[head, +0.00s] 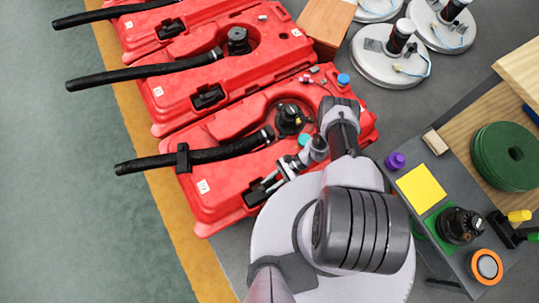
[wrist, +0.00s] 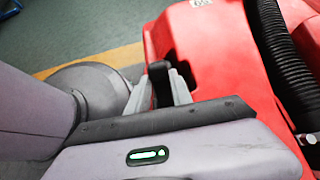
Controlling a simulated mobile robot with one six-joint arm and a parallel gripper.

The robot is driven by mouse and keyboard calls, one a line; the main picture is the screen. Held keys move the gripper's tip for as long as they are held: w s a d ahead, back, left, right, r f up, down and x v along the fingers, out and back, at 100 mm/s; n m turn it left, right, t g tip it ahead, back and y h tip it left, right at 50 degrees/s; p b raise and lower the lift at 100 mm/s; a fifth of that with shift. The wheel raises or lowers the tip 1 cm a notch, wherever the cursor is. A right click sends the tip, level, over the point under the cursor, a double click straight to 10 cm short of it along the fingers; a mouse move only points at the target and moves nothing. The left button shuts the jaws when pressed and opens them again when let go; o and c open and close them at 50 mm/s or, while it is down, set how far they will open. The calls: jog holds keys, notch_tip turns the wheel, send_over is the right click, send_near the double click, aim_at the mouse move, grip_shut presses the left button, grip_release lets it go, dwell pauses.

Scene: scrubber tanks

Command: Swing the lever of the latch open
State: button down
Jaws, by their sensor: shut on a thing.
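The nearest red tank (head: 225,165) has a black latch (head: 254,196) on its side near the bottom. My gripper (head: 266,184) is at that latch. In the wrist view, the two grey fingers of my gripper (wrist: 158,92) stand on either side of the upright black lever (wrist: 159,72) and are shut on it. The red tank (wrist: 215,60) fills the area behind and to the right. The lower part of the latch is hidden behind my gripper's body, so I cannot tell the lever's full angle.
Two more red tanks stand behind. Open floor (head: 60,230) lies left.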

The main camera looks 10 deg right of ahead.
jog(key=c, duration=1.1)
grip_release()
jog(key=shift+d, duration=0.1)
jog(key=p+v, duration=0.2)
jog(key=v, duration=1.5)
jog(key=shift+w+d+p, duration=0.1)
jog(key=shift+d+p, duration=0.05)
jog(key=shift+p, duration=0.25)
